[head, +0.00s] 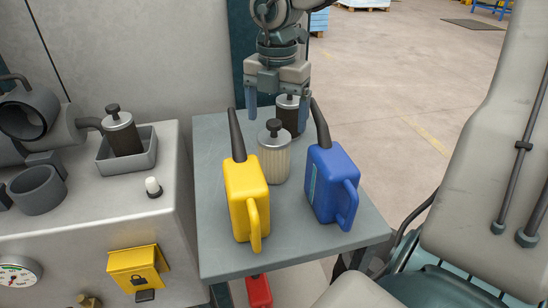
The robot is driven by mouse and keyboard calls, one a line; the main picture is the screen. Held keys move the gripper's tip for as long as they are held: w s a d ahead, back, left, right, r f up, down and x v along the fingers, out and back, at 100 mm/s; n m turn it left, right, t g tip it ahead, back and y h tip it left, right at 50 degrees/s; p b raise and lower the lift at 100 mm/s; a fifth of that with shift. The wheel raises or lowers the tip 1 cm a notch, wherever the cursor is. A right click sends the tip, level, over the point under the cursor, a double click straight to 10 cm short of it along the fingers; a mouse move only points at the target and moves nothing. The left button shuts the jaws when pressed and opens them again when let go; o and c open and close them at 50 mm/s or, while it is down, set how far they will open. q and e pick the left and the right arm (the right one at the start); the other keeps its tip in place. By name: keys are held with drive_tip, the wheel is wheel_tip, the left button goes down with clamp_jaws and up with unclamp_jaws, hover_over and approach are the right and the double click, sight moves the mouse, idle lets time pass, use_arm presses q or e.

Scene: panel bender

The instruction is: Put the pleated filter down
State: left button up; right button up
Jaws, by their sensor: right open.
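The pleated filter (274,160), a cream ribbed cylinder with a metal top and black knob, stands upright on the grey table (222,262), between a yellow can and a blue can. My right gripper (278,113) comes in from the top, open, with its blue fingers pointing down behind the pleated filter. A dark-bodied filter (289,119) with a black knob stands behind the pleated one and shows between the fingers. Nothing looks gripped. The blue can's spout partly covers the dark filter. My left gripper is not in view.
The yellow can (245,195) and blue can (331,186) have tall dark spouts near the gripper. On the machine at left, a grey tray (143,163) holds another dark filter (122,133). The table's front strip and back left corner are clear.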

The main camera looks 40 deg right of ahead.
sight(275, 135)
drive_tip(key=f, duration=0.5)
drive_tip(key=shift+w, duration=0.2)
drive_tip(key=shift+s+a, duration=0.1)
drive_tip(key=shift+c, duration=0.5)
drive_tip(key=c, duration=1.6)
